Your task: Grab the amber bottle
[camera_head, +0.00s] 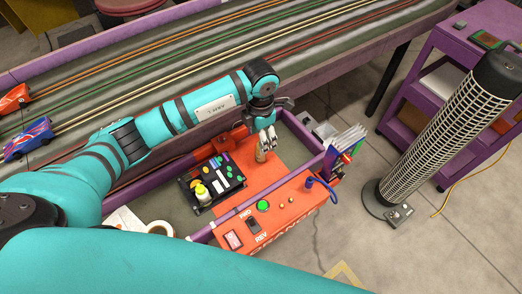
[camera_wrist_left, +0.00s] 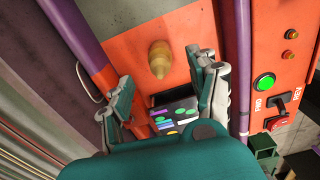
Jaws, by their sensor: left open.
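The amber bottle (camera_head: 261,155) stands on the orange surface of the control box, close to the fingertips of my left gripper (camera_head: 267,141) in the head view. In the left wrist view the bottle (camera_wrist_left: 159,60) is seen from above, its narrow neck toward the bottom of the picture. My left gripper (camera_wrist_left: 165,78) is open there, with one finger on each side and the bottle ahead between them. No finger is seen closed on it. My right gripper is not in view.
A black tray (camera_head: 202,201) holds a yellow-topped bottle and small coloured items. The box has a green button (camera_head: 263,206) and switches. Purple rails (camera_head: 296,128) edge the workspace. Booklets (camera_head: 346,140) stand at right; a tall lattice tower (camera_head: 449,135) stands on the floor.

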